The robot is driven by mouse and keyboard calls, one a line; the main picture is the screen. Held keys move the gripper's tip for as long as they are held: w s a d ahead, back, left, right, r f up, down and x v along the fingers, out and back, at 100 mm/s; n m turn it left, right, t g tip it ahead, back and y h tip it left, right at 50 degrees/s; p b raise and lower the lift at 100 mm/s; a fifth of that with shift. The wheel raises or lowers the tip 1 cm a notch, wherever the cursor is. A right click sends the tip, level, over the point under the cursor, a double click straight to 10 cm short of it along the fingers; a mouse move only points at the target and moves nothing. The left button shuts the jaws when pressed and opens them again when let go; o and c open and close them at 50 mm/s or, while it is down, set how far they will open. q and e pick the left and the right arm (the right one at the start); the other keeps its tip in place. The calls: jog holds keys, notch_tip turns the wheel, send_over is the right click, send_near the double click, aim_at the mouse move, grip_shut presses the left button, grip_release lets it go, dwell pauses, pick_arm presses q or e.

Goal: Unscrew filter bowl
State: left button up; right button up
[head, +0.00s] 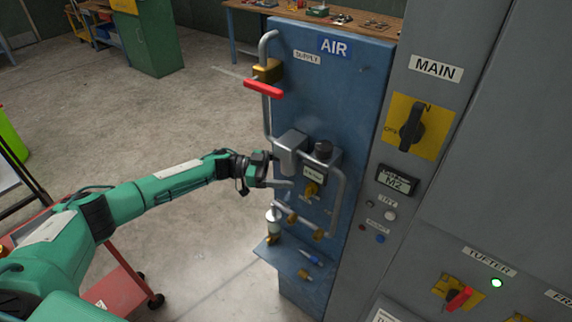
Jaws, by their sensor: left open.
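My left gripper (272,172) is open at the left edge of the blue air panel (345,85), just below and beside a grey block-shaped housing (291,150). No bowl shows clearly under this housing; the gripper partly covers the spot. Right of it is a regulator body with a black knob (323,147), a white label and a brass fitting (311,190) below. Lower left, a small pale cylinder (273,221) with a brass lower part stands at the shelf; I cannot tell if it is the filter bowl. My right gripper is not in view.
A red lever valve (263,89) sits on the supply pipe above. A bent pipe (340,205) runs down the panel's right side. The small blue shelf (290,262) holds a blue item (313,258). A grey cabinet (500,170) stands right; open concrete floor (190,110) lies left.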

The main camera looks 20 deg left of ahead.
pick_arm(q)
jog(key=shift+w+a+r+n+t+y+p, duration=0.15)
jog(key=shift+n+t+p, duration=0.15)
jog(key=shift+t+p, duration=0.2)
jog(key=shift+w+r+n+t+y+p, duration=0.15)
jog(key=shift+n+t+p, duration=0.15)
jog(key=shift+t+p, duration=0.2)
jog(key=shift+o, duration=0.2)
jog(key=shift+f+n+t, duration=0.15)
jog(key=shift+n+t, duration=0.15)
